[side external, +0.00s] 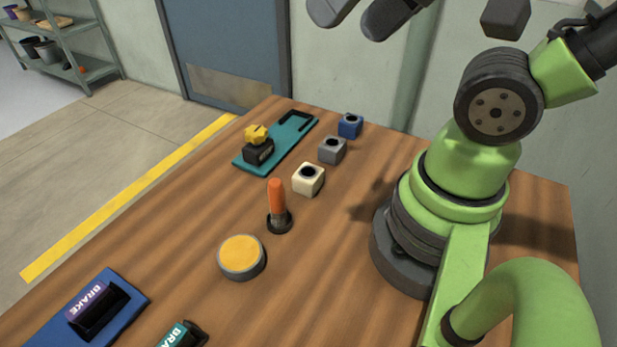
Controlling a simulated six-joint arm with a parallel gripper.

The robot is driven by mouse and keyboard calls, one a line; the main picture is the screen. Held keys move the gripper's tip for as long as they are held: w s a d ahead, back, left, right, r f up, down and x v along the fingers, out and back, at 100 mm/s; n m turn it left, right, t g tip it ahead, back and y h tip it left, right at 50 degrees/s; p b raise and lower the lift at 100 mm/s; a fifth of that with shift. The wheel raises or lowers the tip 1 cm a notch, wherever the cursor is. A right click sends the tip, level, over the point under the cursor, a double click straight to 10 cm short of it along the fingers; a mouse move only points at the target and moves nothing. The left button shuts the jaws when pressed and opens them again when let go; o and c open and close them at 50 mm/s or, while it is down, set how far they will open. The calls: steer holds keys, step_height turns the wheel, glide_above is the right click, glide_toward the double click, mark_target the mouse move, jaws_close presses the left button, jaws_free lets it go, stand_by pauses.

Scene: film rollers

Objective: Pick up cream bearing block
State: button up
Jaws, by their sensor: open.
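The cream bearing block (308,180) stands on the wooden table near its middle, with a dark round bore on top. It is apart from the grey bearing block (332,150) behind it. A blue bearing block (350,125) stands farther back. My gripper (359,16) shows only in part at the top edge of the picture. Its two dark fingers are spread apart with nothing between them. It is high above the table, well clear of the cream block. The rest of the gripper is cut off by the frame.
An orange-handled tool (277,202) stands upright just in front of the cream block. A teal tray (290,139) with a black and yellow part lies behind left. A yellow-topped round button (241,256) and a blue tray (129,287) with a BRAKE-marked part are nearer.

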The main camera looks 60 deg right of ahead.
steer(key=n+g+h, duration=0.2)
steer(key=n+g, duration=0.2)
steer(key=g, duration=0.3)
glide_above(308, 172)
steer(key=f, duration=1.9)
steer(key=shift+a+f, duration=0.2)
steer(key=shift+f, duration=0.2)
steer(key=shift+d+f, duration=0.2)
steer(key=shift+f, duration=5)
steer(key=c, duration=1.3)
